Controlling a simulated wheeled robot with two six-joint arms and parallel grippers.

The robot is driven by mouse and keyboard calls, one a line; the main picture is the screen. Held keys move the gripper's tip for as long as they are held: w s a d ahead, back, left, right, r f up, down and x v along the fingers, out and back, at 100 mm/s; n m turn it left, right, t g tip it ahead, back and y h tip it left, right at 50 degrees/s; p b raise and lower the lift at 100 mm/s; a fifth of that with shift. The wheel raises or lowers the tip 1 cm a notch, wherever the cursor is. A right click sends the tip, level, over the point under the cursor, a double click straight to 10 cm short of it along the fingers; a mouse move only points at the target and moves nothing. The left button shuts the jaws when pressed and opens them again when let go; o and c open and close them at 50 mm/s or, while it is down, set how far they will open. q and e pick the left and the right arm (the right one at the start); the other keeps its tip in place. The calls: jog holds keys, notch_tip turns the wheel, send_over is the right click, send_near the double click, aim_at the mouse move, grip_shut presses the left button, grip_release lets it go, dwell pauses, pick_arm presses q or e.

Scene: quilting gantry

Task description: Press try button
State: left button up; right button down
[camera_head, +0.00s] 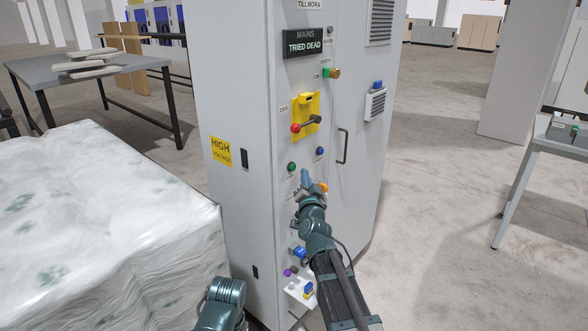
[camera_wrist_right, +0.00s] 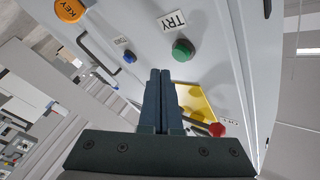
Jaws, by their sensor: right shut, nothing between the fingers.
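The green TRY button (camera_head: 292,166) is on the front of the grey cabinet (camera_head: 240,90), below the yellow switch plate. In the right wrist view the green button (camera_wrist_right: 183,50) sits beside its white TRY label (camera_wrist_right: 171,20). My right gripper (camera_head: 305,174) is shut and empty, just below and right of the button in the head view. In the wrist view its closed fingertips (camera_wrist_right: 160,72) appear below and left of the button; I cannot tell the gap to the panel. Part of my left arm shows at the bottom, its gripper out of view.
A blue button (camera_wrist_right: 130,56) and an orange KEY knob (camera_wrist_right: 69,10) are near. The yellow plate (camera_head: 311,106) has a red-knobbed handle (camera_head: 296,128). A door handle (camera_head: 343,146) sticks out to the right. A wrapped white stack (camera_head: 100,210) stands left.

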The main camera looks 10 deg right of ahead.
jog(key=s+d, duration=0.2)
jog(key=s, duration=0.1)
jog(key=shift+d, duration=0.15)
dwell(0.6)
jog(key=s+a+f+n+g+y+p, duration=0.35)
jog(key=s+a+f+g, duration=0.2)
jog(key=a, duration=0.25)
jog(key=s+a+f+n+g+y+p, duration=0.25)
jog(key=s+a+f+n+g, duration=0.3)
jog(key=a, duration=0.35)
jog(key=s+f+n+g+h+p, duration=0.1)
jog(key=s+g, duration=0.3)
jog(key=s, duration=0.7)
jog(key=s+f+n+g+h+p, duration=0.2)
jog(key=s+g+h+p, duration=0.2)
jog(key=s, duration=0.8)
jog(key=shift+n+g, duration=0.3)
jog(key=shift+g, duration=0.1)
